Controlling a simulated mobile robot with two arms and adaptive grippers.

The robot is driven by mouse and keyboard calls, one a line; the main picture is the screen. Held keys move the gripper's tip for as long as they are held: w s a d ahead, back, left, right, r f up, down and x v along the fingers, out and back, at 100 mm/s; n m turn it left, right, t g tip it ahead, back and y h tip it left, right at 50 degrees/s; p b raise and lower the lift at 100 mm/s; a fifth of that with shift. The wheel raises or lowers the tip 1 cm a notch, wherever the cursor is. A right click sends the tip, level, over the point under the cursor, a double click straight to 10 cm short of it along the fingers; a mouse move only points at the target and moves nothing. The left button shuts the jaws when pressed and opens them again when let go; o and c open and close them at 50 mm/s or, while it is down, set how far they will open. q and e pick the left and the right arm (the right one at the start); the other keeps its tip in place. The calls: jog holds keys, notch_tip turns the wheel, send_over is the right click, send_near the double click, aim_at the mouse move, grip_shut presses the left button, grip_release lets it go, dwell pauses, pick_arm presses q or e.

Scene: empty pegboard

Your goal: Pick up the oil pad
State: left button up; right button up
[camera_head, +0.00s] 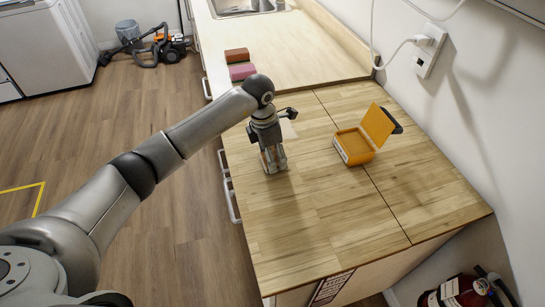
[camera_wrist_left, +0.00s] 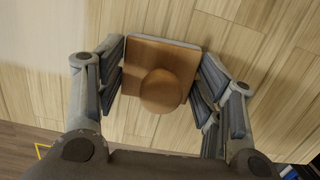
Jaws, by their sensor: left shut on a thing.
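The oil pad (camera_wrist_left: 162,75) appears in the left wrist view as a copper-brown square piece with a round knob on top and a pale rim along its far edge. My left gripper (camera_wrist_left: 160,92) has its fingers on both sides of it and is shut on it. In the head view my left gripper (camera_head: 273,158) points down over the left side of the wooden counter, with the piece mostly hidden between its fingers. I cannot tell whether the piece touches the counter. My right gripper is in neither view.
An open orange box (camera_head: 356,146) stands on the wooden counter (camera_head: 310,220) to the right of the gripper. Red and pink blocks (camera_head: 241,72) lie farther back near the sink (camera_head: 246,6). The counter's front is clear. A wall with sockets (camera_head: 429,49) bounds the right.

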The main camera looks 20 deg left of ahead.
aim_at(274, 149)
pick_arm(q)
jog(key=shift+r+b, duration=0.5)
jog(key=shift+r, duration=0.05)
jog(key=shift+s+d+r+b, duration=0.1)
jog(key=shift+r+b, duration=0.25)
jog(key=shift+r, duration=0.3)
jog(key=shift+s+d+r+b, duration=0.1)
jog(key=shift+r+b, duration=0.2)
jog(key=shift+r, duration=0.3)
jog(key=s+d+r+b, duration=0.4)
jog(key=s+d+r, duration=0.3)
jog(key=s+r, duration=0.2)
jog(key=shift+s+d+r, duration=0.2)
jog(key=shift+s, duration=0.95)
jog(key=o, duration=0.5)
jog(key=c, duration=0.4)
